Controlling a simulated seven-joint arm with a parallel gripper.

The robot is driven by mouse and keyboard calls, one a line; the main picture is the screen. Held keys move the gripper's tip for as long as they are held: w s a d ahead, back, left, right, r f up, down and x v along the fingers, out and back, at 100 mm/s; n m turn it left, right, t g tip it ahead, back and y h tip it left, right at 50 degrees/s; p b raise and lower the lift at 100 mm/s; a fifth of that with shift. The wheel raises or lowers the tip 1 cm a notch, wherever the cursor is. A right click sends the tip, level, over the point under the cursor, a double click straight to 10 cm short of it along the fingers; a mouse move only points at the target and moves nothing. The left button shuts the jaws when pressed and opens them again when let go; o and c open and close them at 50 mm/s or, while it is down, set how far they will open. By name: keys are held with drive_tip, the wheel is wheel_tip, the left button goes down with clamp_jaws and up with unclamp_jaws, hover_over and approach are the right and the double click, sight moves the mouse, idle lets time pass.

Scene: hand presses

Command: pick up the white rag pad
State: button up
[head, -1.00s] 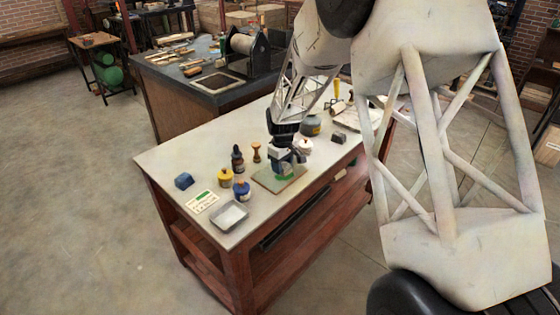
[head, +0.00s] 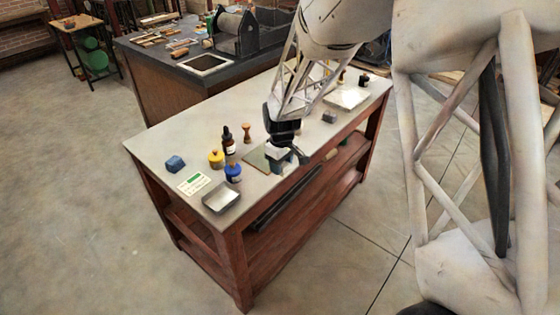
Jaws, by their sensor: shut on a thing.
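My gripper (head: 287,159) hangs over the front edge of the pale worktop, by the right side of the glass slab, pointing down. It is shut on a small pale thing, which I take for the white rag pad (head: 278,153). Only part of it shows between the dark jaws, so its shape is unclear. The greenish slab (head: 256,160) lies on the table, partly covered by my gripper.
The table (head: 165,140) also bears a blue block (head: 175,163), yellow jar (head: 216,159), dropper bottle (head: 229,141), blue jar (head: 233,173), wooden stamp (head: 247,133), metal tray (head: 222,197), card (head: 194,184) and grey block (head: 329,117). My arm hides the table's back middle.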

idle(0.5)
drive_tip(key=o, duration=0.4)
drive_tip(key=shift+c, duration=1.3)
drive_tip(key=w+a+r, duration=0.3)
drive_tip(key=w+a, duration=0.1)
drive_tip(key=w, duration=0.5)
drive_tip(key=shift+w, duration=0.4)
